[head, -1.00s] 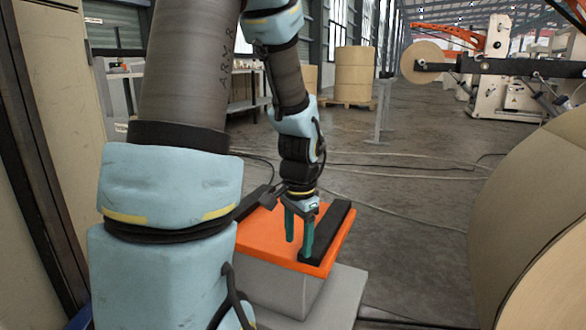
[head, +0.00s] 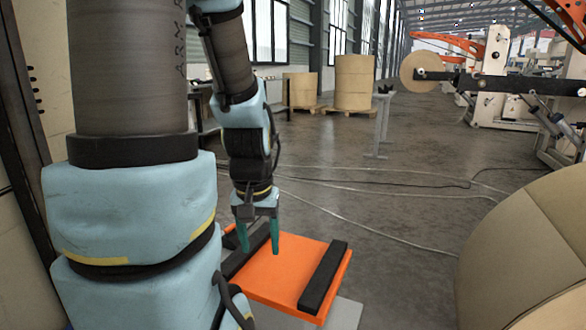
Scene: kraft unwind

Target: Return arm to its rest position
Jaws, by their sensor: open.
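My gripper (head: 259,244) points down with its two green fingers apart and nothing between them. It hangs over the left part of an orange platform (head: 280,272), in front of the left black bar (head: 247,250). I cannot tell the exact gap between the fingertips and the platform. A second black bar (head: 323,277) lies along the platform's right side.
A large kraft paper roll (head: 525,250) stands close on the right. Cables (head: 345,215) lie on the open concrete floor. More rolls (head: 354,82) stand on pallets at the back. A machine arm with a small roll (head: 419,73) is at the far right.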

